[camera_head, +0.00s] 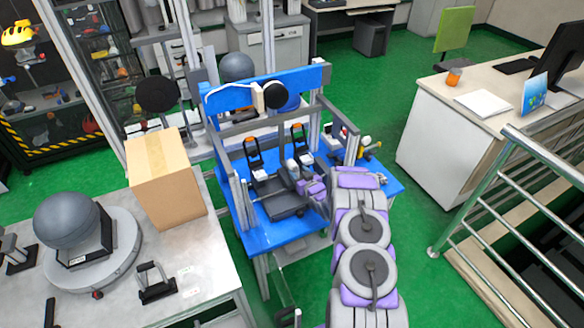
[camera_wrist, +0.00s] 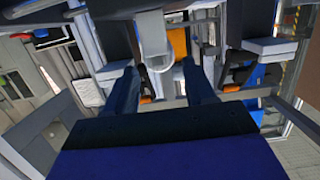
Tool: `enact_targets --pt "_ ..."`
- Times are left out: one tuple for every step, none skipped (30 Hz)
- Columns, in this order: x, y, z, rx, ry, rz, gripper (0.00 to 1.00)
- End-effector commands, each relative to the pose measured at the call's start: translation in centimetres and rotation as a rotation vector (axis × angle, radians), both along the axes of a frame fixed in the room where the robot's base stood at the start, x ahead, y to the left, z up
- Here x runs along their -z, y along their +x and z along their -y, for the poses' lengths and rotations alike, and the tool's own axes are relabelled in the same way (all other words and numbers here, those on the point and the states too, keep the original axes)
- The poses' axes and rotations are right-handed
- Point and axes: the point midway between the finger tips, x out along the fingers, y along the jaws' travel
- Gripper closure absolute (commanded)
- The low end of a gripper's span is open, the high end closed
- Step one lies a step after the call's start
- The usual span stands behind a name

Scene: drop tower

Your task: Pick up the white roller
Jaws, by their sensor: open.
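My gripper (camera_head: 291,168) reaches in over the blue table of the drop tower, inside its frame. In the wrist view its two dark blue fingers (camera_wrist: 160,78) stand apart with a gap between them. A pale grey-white rounded part (camera_wrist: 153,40) shows just beyond the fingertips, in line with the gap. It may be the white roller, but I cannot tell for sure. No finger is seen closed on it. In the head view, small white blocks sit by two black upright clamps (camera_head: 253,152) near my gripper. I cannot single out the roller there.
The blue crossbeam (camera_head: 225,98) and grey posts of the tower surround my arm. A cardboard box (camera_head: 165,178) and a grey ball on a round base (camera_head: 67,222) stand on the left table. A white desk (camera_head: 432,143) and metal railing (camera_head: 485,185) are at right. Green floor lies between.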

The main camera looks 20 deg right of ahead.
Motion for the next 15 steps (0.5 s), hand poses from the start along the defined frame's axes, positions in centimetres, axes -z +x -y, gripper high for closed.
enact_targets --pt "0.1 0.2 0.0 -0.001 0.000 0.001 0.46" --pt "0.2 0.4 0.0 -0.001 0.000 0.001 0.46" --pt "0.4 0.7 0.0 -0.002 0.001 0.001 0.46" --pt "0.5 1.0 0.0 -0.002 0.001 0.000 0.46" --pt "0.6 1.3 0.0 -0.002 0.002 -0.001 0.46" --pt "0.7 1.8 0.0 -0.001 0.002 -0.001 0.46" --pt "0.7 2.3 -0.1 -0.001 0.001 0.000 0.46" --pt "0.8 2.7 -0.1 -0.001 0.000 0.002 0.46" --pt "0.8 3.2 -0.2 -0.001 0.000 0.003 0.46" --pt "0.8 3.5 -0.1 -0.001 0.001 0.003 0.46" --pt "0.9 3.8 -0.1 -0.001 0.001 0.002 0.46" --pt "1.0 4.2 -0.1 0.000 0.001 0.000 0.46" --pt "1.0 4.4 -0.1 0.000 0.000 0.000 0.46" --pt "1.0 4.6 -0.1 0.001 0.000 0.000 0.46" --pt "1.0 4.8 -0.1 0.001 0.001 0.001 0.46"
